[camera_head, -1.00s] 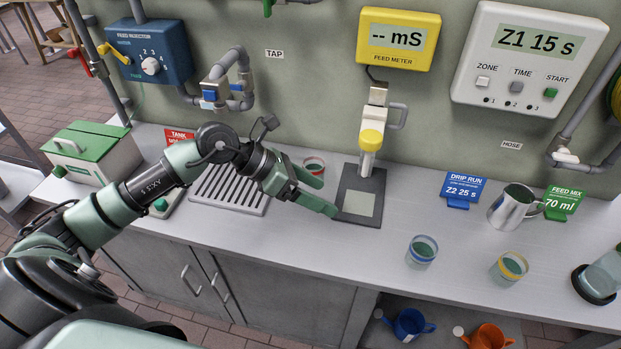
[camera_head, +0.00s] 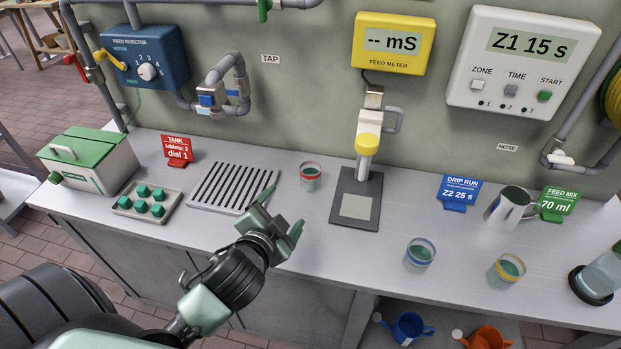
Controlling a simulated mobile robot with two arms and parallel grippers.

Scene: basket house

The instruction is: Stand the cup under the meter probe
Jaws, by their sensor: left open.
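The yellow feed meter (camera_head: 394,44) on the wall reads "-- mS". Its probe (camera_head: 368,146) has a yellow collar and hangs over a dark plate (camera_head: 346,221) with a pale square. No cup stands on that plate. A red-rimmed cup (camera_head: 310,177) stands upright between the slotted drain and the plate. A blue-rimmed cup (camera_head: 419,254) and a yellow-rimmed cup (camera_head: 506,270) stand upright on the counter to the right. My left gripper (camera_head: 283,214) is open and empty, in front of the red-rimmed cup and apart from it. My right gripper is not in view.
A slotted drain (camera_head: 232,188), a tray of green tablets (camera_head: 146,200) and a green-lidded box (camera_head: 90,163) are at left. A metal jug (camera_head: 509,207) and blue and green signs stand at right. The counter in front of the plate is clear.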

